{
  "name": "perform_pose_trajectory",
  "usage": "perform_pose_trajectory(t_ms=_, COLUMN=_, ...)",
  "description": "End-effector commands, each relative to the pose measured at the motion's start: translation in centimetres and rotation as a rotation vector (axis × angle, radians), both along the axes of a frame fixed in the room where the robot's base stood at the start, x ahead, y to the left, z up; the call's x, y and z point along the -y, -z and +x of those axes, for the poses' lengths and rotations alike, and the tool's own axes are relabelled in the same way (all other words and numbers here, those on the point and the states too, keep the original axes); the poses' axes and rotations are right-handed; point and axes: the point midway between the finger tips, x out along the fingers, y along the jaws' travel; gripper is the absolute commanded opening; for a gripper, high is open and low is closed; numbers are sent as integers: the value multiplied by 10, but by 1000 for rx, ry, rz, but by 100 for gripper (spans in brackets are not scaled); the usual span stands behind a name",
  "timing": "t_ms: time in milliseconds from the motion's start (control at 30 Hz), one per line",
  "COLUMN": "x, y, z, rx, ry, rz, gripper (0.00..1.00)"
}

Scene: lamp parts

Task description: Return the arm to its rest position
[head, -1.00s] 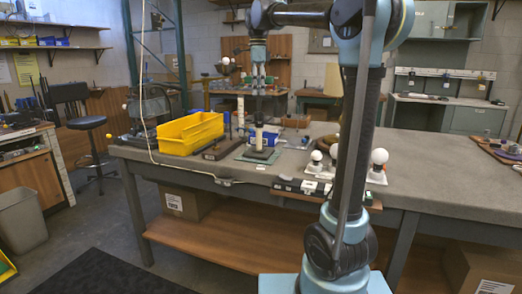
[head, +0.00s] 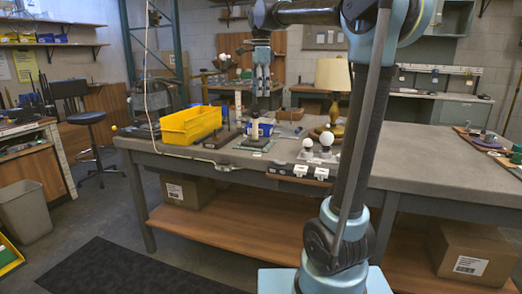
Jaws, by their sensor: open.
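My gripper (head: 262,92) hangs fingers down from my raised arm, above the far part of the workbench, open with nothing seen between its fingers. Under it in the picture, a dark upright lamp stem (head: 255,131) stands on a flat base plate (head: 254,145). Clear space shows between the fingers and the stem's top. Two white bulbs, one left (head: 308,143) and one right (head: 326,138), stand in a holder right of the stem. My arm's column hides the bench right of the bulbs.
A shaded lamp (head: 333,76) stands close to my arm in the picture. Small parts lie on the right end.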

Motion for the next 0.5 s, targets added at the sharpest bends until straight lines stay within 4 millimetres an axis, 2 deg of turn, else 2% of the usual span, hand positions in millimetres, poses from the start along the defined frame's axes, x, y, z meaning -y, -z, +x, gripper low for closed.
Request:
perform_pose_trajectory(t_ms=267, x=34, y=25, z=-30, rx=21, ry=-149, rz=2, gripper=57)
perform_pose_trajectory(t_ms=500, x=80, y=72, z=-80, rx=55, ry=-378, rz=-3, gripper=57)
